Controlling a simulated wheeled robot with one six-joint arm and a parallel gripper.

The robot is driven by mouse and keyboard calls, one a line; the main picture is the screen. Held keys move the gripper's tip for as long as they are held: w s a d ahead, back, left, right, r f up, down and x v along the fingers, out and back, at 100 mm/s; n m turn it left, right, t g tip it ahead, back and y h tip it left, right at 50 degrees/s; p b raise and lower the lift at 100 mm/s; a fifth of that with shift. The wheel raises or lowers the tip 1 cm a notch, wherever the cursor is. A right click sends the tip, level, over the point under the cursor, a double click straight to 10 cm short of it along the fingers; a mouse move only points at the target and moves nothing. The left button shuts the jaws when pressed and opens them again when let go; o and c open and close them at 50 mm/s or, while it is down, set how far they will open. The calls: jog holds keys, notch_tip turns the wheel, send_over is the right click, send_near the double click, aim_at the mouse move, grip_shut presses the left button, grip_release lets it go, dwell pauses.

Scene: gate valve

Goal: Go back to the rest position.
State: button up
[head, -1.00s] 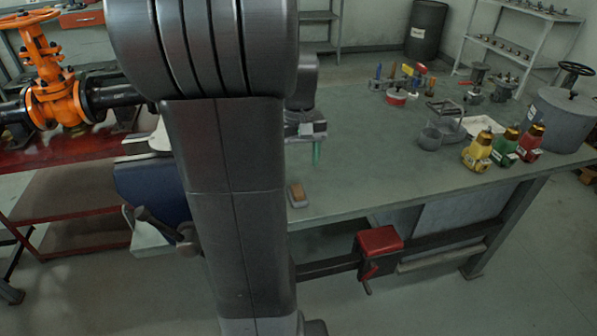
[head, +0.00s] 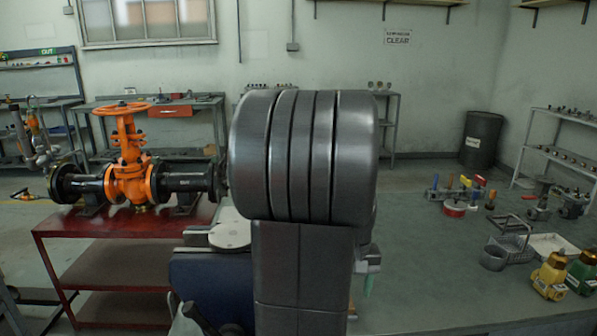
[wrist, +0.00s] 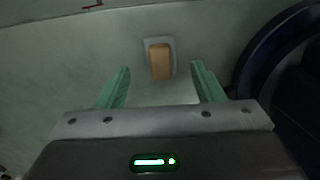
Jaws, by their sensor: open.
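My gripper (wrist: 160,88) shows in the wrist view with its two green fingers wide apart and nothing between them. It hangs above the grey-green workbench (wrist: 60,75). A small tan block on a grey base (wrist: 160,60) lies on the bench beyond the fingertips, apart from them. In the head view my own arm fills the middle and hides most of the gripper. The orange gate valve (head: 128,175) stands upright between black pipes on the red table (head: 110,225), left of my arm.
A blue machine body (head: 205,280) stands close left of my arm. A dark drum (head: 480,140) stands behind.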

notch_tip(320, 180, down, 6)
jog(key=shift+r+b, duration=0.2)
jog(key=shift+b, duration=0.25)
jog(key=shift+r+p, duration=0.45)
jog(key=shift+r, duration=1.45)
